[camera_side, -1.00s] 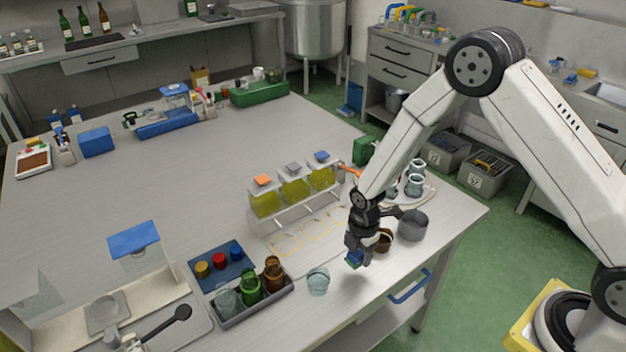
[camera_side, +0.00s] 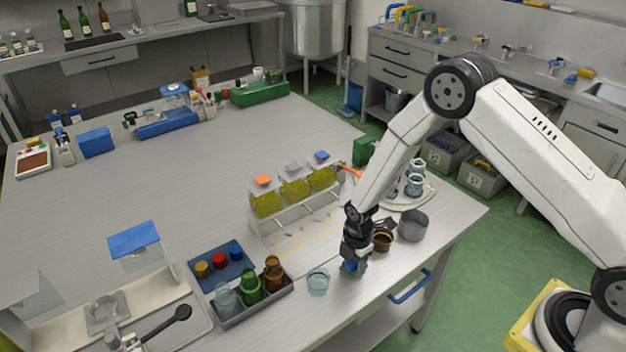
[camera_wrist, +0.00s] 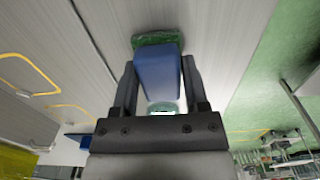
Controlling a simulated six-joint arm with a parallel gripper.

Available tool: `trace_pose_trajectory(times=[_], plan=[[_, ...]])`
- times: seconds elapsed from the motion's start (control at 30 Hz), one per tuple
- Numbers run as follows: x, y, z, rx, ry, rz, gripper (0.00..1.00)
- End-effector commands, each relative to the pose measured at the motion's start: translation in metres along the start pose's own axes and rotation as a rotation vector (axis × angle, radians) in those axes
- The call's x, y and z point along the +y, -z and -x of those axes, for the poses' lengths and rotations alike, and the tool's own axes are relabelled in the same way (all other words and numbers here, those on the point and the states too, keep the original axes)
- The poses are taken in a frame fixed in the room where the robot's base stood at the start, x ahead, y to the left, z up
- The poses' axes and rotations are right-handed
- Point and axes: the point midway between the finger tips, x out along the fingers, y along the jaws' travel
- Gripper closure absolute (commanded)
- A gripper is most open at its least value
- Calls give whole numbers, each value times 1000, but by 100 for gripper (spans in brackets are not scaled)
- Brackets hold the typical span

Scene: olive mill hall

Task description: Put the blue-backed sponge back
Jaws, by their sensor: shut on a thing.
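The blue-backed sponge (camera_wrist: 157,72) is between the fingers of my gripper (camera_wrist: 158,85) in the wrist view, with a green layer showing at its far end. In the side view my gripper (camera_side: 352,266) is shut on the sponge (camera_side: 349,267), low over the table near its front edge. I cannot tell whether the sponge touches the table. A pale glass cup (camera_side: 318,282) stands just left of it.
A brown cup (camera_side: 382,241) and a grey pot (camera_side: 413,226) stand right of my gripper. A grey tray (camera_side: 270,303) with jars is to the left. A rack (camera_side: 296,214) of yellow-filled containers stands behind. The table's front edge is close.

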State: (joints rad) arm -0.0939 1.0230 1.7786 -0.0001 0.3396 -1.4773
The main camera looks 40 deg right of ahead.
Motion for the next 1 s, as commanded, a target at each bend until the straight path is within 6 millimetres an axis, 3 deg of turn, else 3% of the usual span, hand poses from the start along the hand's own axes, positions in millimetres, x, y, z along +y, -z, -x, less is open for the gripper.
trace_pose_trajectory(times=[0.33,0.37,0.47,1.0], plan=[[0,0,-3,0,0,0,100],[0,0,-3,0,1,0,40],[0,0,-3,0,0,0,8],[0,0,4,0,-1,0,7]])
